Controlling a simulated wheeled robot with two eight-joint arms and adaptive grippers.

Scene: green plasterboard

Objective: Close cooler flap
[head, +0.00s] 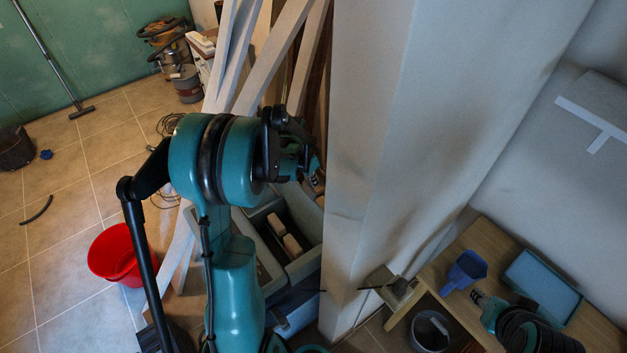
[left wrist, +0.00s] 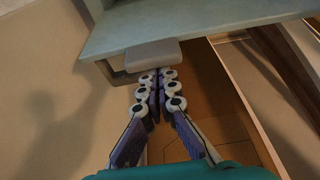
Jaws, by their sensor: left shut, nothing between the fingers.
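The cooler (head: 302,262) is a blue-grey box low in the middle of the head view, beside the pale pillar. Its top is open there, with light blocks inside, and my left arm hides part of it. In the left wrist view a pale grey-green panel (left wrist: 205,28), which looks like the cooler flap, spans the top, with a small tab (left wrist: 146,56) on its near edge. My left gripper (left wrist: 160,76) is shut and empty, its fingertips just below the tab; I cannot tell if they touch it. In the head view its fingers are mostly hidden behind my wrist.
The pale pillar (head: 375,150) stands close to the right of my left arm. White planks (head: 270,55) lean behind the cooler. A red bucket (head: 112,254) stands on the tiles at left. A wooden table (head: 500,245) holds a blue scoop and tray at right.

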